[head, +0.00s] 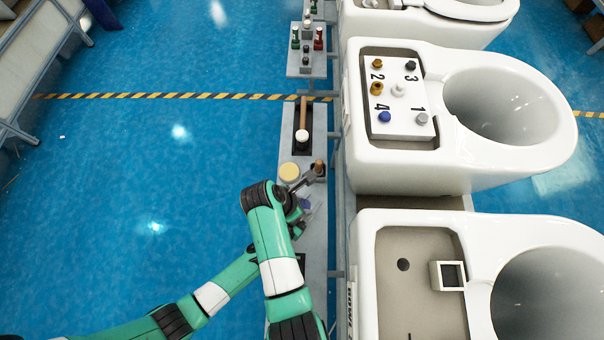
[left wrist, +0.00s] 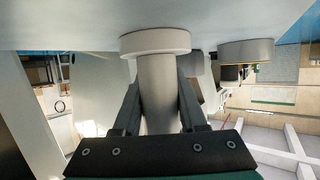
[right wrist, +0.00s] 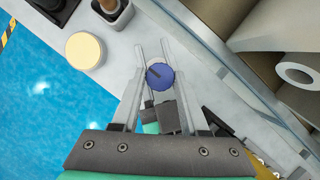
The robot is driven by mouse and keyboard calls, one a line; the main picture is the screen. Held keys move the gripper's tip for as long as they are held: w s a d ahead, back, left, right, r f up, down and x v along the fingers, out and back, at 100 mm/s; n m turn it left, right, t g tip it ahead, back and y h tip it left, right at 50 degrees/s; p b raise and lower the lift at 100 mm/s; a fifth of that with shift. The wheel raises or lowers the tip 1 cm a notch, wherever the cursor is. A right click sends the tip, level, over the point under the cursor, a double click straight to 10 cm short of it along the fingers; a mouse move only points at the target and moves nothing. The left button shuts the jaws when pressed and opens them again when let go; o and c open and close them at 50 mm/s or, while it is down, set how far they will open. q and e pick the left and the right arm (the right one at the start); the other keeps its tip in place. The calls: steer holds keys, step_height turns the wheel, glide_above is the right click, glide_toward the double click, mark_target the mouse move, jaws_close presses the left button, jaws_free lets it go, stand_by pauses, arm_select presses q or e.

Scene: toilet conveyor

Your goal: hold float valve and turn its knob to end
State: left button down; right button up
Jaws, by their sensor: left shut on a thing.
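The float valve shows in the left wrist view as a grey cylinder (left wrist: 158,85) with a wide round flange against the grey bench surface. My left gripper (left wrist: 159,105) is shut on the cylinder. In the right wrist view the valve's blue knob (right wrist: 160,76) with a dark mark faces the camera. My right gripper (right wrist: 155,60) is open, one finger on each side of the knob; I cannot tell whether they touch it. In the head view the knob (head: 304,203) is small and partly hidden by my arms, which also hide most of both grippers.
A round yellow-topped piece (head: 289,172) and a brown-handled piece in a dark holder (head: 318,168) stand close beyond the valve. White toilets line the right side; one carries a numbered plate (head: 397,98). Blue floor is open on the left.

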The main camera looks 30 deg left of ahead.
jaws_close()
steer(key=shift+n+y, duration=0.3)
steer(key=shift+n, duration=0.5)
steer(key=o, duration=0.7)
jaws_free()
steer(key=shift+r, duration=0.1)
steer(key=v, duration=1.1)
steer(key=shift+s+r, duration=0.3)
